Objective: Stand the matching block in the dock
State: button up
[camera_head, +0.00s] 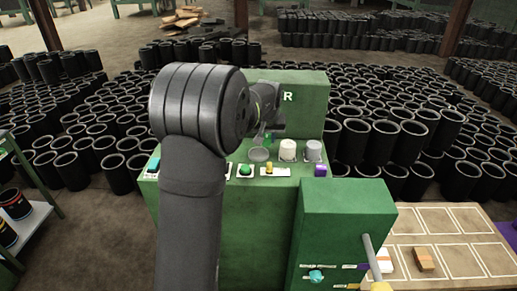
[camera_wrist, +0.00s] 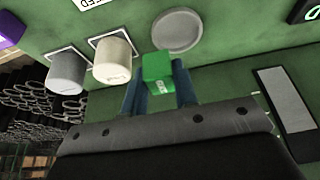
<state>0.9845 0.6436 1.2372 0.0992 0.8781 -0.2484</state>
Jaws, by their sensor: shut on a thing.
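My gripper (camera_wrist: 158,78) is shut on a small green block (camera_wrist: 157,66) with a white mark on its face, held between two dark blue fingers. In the head view the green block (camera_head: 268,142) is partly hidden by my arm and shows above the green console top. A flat grey disc (camera_wrist: 178,31) lies just beyond the block in the wrist view; it also shows on the console in the head view (camera_head: 259,155). I cannot tell which fixture is the dock. The block appears clear of the disc.
A white cylinder (camera_head: 288,149) and a grey cylinder (camera_head: 313,150) stand right of the disc. A raised green panel (camera_head: 307,100) backs the console.

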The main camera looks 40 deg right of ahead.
aim_at(259, 153)
jog(key=w, duration=0.1)
jog(key=w+f, duration=0.2)
jog(key=shift+w+a+f, duration=0.2)
jog(key=shift+w+a, duration=0.05)
jog(key=shift+w, duration=0.15)
jog(key=shift+f, duration=1.95)
jog(key=shift+f, duration=0.15)
jog(key=o, duration=0.7)
jog(key=v, duration=1.2)
jog(key=shift+r, duration=0.2)
jog(key=shift+f, duration=0.1)
